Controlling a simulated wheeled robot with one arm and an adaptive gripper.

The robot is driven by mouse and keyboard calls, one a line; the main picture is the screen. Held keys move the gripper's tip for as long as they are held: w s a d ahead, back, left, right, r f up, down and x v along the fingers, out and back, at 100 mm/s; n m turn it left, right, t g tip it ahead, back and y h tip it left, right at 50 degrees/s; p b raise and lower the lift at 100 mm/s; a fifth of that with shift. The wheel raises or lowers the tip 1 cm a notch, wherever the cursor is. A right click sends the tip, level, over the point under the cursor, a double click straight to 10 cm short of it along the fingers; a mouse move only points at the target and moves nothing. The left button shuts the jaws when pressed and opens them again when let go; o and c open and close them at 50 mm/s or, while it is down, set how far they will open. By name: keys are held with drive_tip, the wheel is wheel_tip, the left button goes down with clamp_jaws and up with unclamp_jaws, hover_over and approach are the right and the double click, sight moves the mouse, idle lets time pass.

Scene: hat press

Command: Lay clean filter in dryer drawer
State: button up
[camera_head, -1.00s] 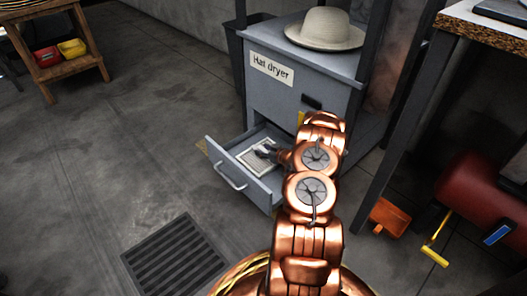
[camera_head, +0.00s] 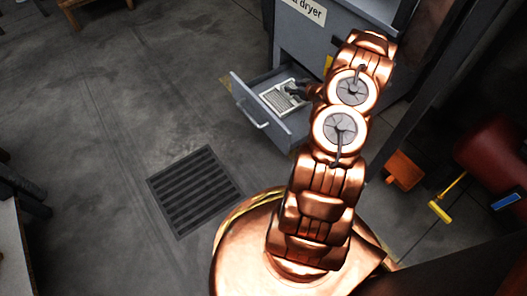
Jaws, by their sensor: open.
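The hat dryer (camera_head: 345,27) is a grey cabinet at the top of the head view, with its sign partly cut off. Its drawer (camera_head: 262,112) is pulled out toward the lower left. A pale framed filter (camera_head: 280,98) lies in the drawer, apparently flat on its floor. My gripper (camera_head: 293,91) is dark and small in the view, over the right part of the filter. It is open. My copper arm hides the right side of the drawer, and whether the fingers touch the filter cannot be told.
A floor grate (camera_head: 194,190) lies in front of the drawer. An orange dustpan (camera_head: 403,170), a yellow-headed brush (camera_head: 440,211) and a red tank (camera_head: 497,150) are at the right. A table edge (camera_head: 12,245) shows at lower left. The floor between is clear.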

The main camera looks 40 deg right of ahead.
drive_tip(key=w+a+r+g+h, duration=0.2)
drive_tip(key=w+a+r+g, duration=0.15)
drive_tip(key=a+r, duration=0.45)
drive_tip(key=s+a+r+g, duration=0.35)
drive_tip(key=a+r, duration=0.35)
drive_tip(key=r, duration=0.3)
drive_tip(key=s+a+r+g+y, duration=0.1)
drive_tip(key=s+a+r, duration=0.3)
drive_tip(key=s+a, duration=0.5)
drive_tip(key=s+a+r+g+y, duration=0.1)
drive_tip(key=s+a+r+g, duration=0.3)
drive_tip(key=s+a, duration=0.6)
drive_tip(key=s+a+r+g, duration=0.3)
drive_tip(key=s+a, duration=0.7)
drive_tip(key=s, duration=0.6)
drive_tip(key=shift+s+r+y, duration=0.15)
drive_tip(key=shift+r+y, duration=0.25)
drive_tip(key=shift+r, duration=0.5)
